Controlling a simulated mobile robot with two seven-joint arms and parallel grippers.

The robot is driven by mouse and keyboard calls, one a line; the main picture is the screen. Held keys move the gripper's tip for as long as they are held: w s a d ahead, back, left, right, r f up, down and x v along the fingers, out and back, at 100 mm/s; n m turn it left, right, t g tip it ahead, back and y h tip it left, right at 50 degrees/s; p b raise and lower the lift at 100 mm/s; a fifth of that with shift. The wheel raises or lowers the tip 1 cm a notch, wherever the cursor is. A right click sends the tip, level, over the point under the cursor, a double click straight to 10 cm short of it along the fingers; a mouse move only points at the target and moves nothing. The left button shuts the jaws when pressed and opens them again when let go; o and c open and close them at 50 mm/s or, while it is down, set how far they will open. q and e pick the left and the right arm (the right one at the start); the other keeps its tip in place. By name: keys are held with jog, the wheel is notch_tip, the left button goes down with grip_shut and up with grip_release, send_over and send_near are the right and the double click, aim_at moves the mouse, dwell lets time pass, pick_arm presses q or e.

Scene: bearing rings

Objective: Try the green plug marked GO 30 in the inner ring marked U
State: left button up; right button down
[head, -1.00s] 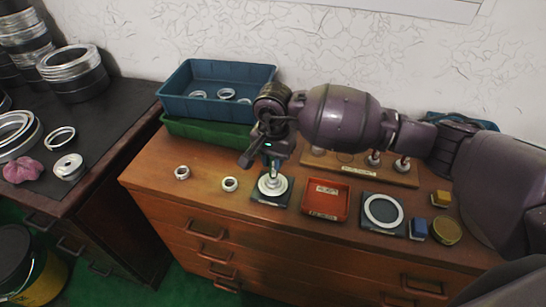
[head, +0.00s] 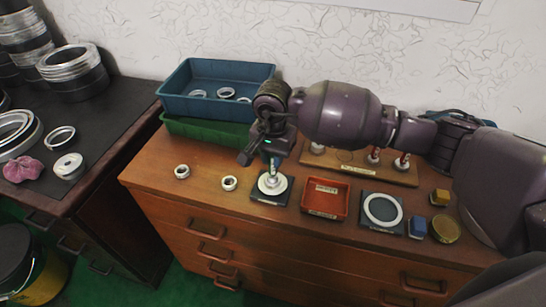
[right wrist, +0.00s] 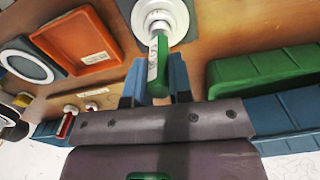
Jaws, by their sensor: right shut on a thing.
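My right gripper (head: 268,156) points down over the small dark pad (head: 256,194) near the middle of the dresser top. It is shut on the green plug, whose handle (right wrist: 155,68) with a white label shows between the blue fingers in the right wrist view. The label is too small to read. The plug's silver end is at the middle of a pale ring (head: 283,188) on the pad, also in the right wrist view (right wrist: 178,18). I cannot tell how deep it sits in the ring, and no U mark is readable. My left gripper is not in view.
Two loose rings (head: 182,171) (head: 229,183) lie left of the pad. A red tray (head: 325,213) and a dark pad with a large ring (head: 383,210) are to the right. A blue bin (head: 190,105) and green tray (head: 180,128) stand behind. A wooden rack (head: 345,170) holds plugs.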

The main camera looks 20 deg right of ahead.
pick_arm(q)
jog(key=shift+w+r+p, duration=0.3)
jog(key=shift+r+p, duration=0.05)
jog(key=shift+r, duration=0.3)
pick_arm(e)
jog(key=shift+r, duration=1.2)
jog(key=shift+r+p, duration=0.35)
jog(key=shift+r, duration=0.55)
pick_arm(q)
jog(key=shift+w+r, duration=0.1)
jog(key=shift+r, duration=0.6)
pick_arm(e)
jog(key=shift+r, duration=0.65)
pick_arm(q)
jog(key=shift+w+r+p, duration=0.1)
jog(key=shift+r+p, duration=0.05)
jog(key=shift+p, duration=0.15)
pick_arm(e)
jog(key=shift+r, duration=0.2)
